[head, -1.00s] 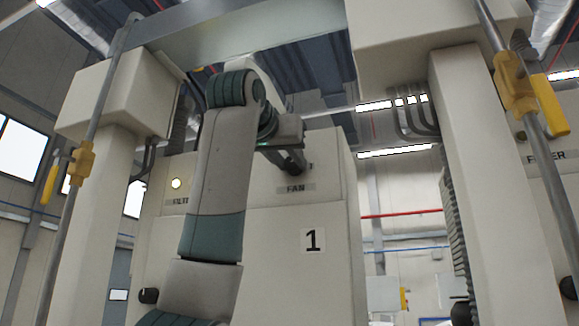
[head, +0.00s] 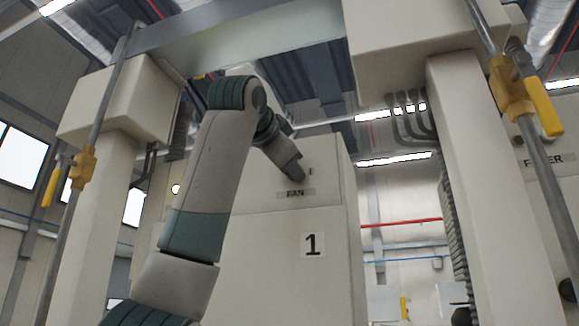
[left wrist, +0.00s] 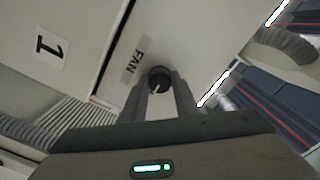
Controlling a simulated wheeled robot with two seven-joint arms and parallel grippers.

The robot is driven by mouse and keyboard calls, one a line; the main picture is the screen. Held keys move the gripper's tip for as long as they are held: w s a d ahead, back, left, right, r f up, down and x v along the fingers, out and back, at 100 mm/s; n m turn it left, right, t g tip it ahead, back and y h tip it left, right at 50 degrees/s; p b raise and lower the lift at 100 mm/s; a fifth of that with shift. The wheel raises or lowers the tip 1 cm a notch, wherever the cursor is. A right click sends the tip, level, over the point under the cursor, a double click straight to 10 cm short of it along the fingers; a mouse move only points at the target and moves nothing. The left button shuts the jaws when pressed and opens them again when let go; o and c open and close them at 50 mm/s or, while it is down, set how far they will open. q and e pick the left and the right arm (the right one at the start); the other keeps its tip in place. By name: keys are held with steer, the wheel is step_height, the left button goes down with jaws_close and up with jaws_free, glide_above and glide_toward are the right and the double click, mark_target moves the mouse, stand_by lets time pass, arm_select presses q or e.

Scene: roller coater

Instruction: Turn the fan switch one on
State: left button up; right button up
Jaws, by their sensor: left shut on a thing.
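The fan switch is a round black knob (left wrist: 159,79) with a light pointer mark, on the cream panel of cabinet 1. It sits beside the FAN label (left wrist: 133,62), which also shows in the head view (head: 295,193). My left gripper (left wrist: 160,88) is shut on the knob, with one finger on each side of it. In the head view the left gripper (head: 297,172) reaches to the panel just above the FAN label, and it hides the knob there. My right gripper is in neither view.
Cabinet 1 carries a "1" plate (head: 313,245). Cream posts with metal pipes and yellow valve handles (head: 543,107) stand at left and right. A steel beam (head: 240,45) crosses above my left arm. There is open room right of the cabinet.

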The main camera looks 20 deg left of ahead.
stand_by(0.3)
arm_select(q)
steer(key=o, duration=1.1)
steer(key=shift+c, duration=0.2)
steer(key=shift+s, duration=0.1)
steer(key=s+b, duration=0.8)
steer(key=s, duration=0.9)
steer(key=shift+s+a, duration=0.15)
steer(key=shift+a, duration=0.1)
